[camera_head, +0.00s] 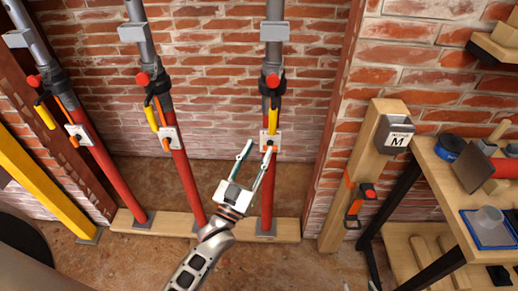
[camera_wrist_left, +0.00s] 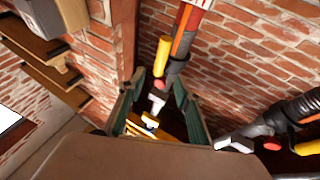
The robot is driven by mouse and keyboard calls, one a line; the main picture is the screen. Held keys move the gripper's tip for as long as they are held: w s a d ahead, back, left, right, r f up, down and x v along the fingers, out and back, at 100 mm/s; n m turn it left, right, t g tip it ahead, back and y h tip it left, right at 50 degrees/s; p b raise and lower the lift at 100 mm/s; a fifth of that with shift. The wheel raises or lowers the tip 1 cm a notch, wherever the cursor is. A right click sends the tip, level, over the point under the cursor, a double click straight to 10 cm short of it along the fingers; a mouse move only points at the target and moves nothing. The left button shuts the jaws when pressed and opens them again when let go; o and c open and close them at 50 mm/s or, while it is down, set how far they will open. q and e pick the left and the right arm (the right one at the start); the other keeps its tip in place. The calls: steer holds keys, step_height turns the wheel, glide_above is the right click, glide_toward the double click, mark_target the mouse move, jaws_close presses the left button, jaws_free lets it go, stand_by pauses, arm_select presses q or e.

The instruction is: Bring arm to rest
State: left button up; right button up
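My left gripper (camera_head: 257,153) is in the middle of the head view, its two fingers spread apart, with nothing seen between them there. Its right finger overlaps the lower part of the third red and grey prop (camera_head: 268,190), by the white plate and yellow handle (camera_head: 272,120). In the left wrist view the open green-grey fingers stand on either side of a prop's yellow handle (camera_wrist_left: 162,55) and red knob (camera_wrist_left: 158,84), which show beyond and between them. I cannot tell whether they touch. My right gripper is not in view.
Two more props (camera_head: 180,170) (camera_head: 105,170) stand to the left on a timber plank (camera_head: 285,229) before a brick wall. A yellow beam (camera_head: 40,190) leans at far left. At right are a wooden post (camera_head: 365,165) with a grey box and a workbench (camera_head: 430,170) with tools.

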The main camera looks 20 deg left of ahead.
arm_select(q)
steer(key=s+a+f+m+g, duration=0.1)
steer(key=s+f+g, duration=0.4)
steer(key=s+f, duration=0.6)
steer(key=s+a+f+m+g+y, duration=0.1)
steer(key=s+a+f+g, duration=0.2)
steer(key=s+f+g, duration=0.3)
steer(key=s+f, duration=0.4)
steer(key=f, duration=0.2)
steer(key=shift+s+f, duration=0.3)
steer(key=shift+s, duration=0.1)
